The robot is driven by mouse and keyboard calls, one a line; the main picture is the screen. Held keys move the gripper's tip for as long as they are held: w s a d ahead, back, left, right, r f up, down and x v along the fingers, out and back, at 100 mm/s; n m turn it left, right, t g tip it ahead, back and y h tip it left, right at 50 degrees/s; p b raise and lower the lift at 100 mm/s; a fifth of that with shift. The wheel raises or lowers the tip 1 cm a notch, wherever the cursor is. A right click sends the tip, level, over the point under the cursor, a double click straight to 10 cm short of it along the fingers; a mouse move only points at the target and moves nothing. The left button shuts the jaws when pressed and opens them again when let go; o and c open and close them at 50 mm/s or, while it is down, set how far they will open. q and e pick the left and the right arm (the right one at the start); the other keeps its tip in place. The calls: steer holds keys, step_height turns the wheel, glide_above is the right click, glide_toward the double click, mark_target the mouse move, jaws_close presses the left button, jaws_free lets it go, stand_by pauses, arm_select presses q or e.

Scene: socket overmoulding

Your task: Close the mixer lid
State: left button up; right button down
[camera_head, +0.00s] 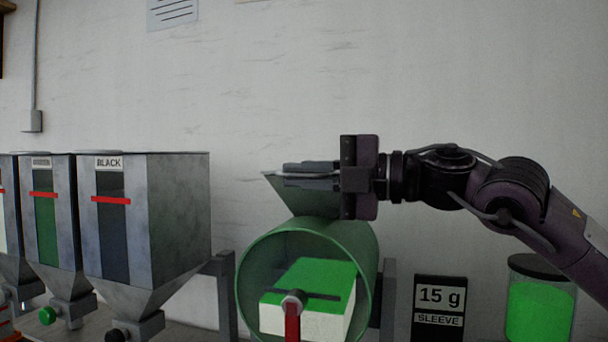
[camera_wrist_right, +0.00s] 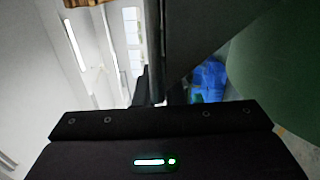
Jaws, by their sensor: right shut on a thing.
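The mixer is a green drum (camera_head: 366,262) lying on its side with its round mouth facing me. In the right wrist view, the drum's green curve (camera_wrist_right: 290,65) is at the right. My left gripper is not in view.
A white block with a green top (camera_head: 318,274) shows in the drum's mouth, behind a red upright (camera_head: 292,322). Grey hoppers (camera_head: 178,215) stand left. A "15 g SLEEVE" sign (camera_head: 439,296) and a lidded jar of green material (camera_head: 540,310) stand right.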

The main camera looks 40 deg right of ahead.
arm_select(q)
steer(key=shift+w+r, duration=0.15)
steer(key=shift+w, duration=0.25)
arm_select(e)
steer(key=shift+w+f, duration=0.1)
steer(key=shift+f, duration=0.15)
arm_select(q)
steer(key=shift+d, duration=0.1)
arm_select(e)
steer(key=shift+f, duration=0.1)
steer(key=c, duration=1.5)
jaws_free()
steer(key=shift+s+d, duration=0.1)
steer(key=shift+s, duration=0.1)
